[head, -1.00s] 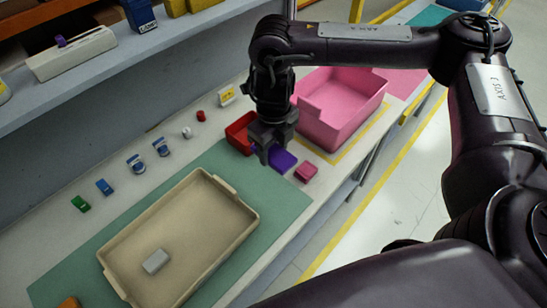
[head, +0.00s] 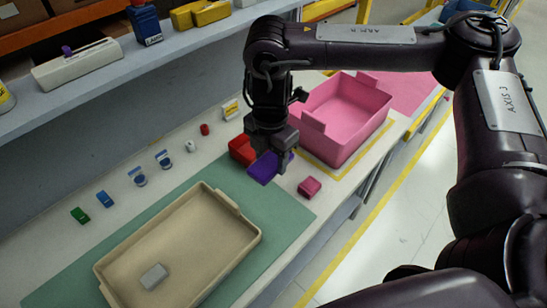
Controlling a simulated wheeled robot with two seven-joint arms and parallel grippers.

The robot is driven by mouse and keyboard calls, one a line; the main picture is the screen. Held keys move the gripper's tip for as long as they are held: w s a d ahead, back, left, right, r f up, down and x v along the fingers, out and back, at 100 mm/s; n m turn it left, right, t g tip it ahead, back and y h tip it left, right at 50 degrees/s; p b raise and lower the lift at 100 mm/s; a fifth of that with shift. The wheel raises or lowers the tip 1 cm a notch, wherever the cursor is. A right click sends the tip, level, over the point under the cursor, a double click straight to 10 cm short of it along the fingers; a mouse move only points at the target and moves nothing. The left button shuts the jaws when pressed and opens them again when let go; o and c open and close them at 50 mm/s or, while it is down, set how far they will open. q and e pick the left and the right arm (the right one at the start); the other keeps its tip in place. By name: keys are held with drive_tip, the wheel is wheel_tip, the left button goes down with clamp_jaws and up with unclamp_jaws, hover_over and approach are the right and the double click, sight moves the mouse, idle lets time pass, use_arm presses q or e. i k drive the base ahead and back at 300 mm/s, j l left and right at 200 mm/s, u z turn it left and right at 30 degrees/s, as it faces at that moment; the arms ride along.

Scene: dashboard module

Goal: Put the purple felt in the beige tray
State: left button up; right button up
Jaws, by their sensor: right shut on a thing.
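The beige tray (head: 222,262) lies on the green mat to the lower left of the gripper. It holds one grey block (head: 154,276). My left gripper is not in view.
A small pink block (head: 310,187) lies in front. Several small items line the back of the bench. The green mat (head: 285,215) is bare right of the tray.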

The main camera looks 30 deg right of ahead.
sight(199, 240)
drive_tip(key=u, duration=1.5)
drive_tip(key=k+l+u, duration=0.25)
drive_tip(key=l, duration=0.2)
drive_tip(key=k+l+u, duration=0.25)
drive_tip(key=l, duration=0.2)
drive_tip(key=k+l+u, duration=0.25)
drive_tip(key=l, duration=0.2)
drive_tip(key=i, duration=0.05)
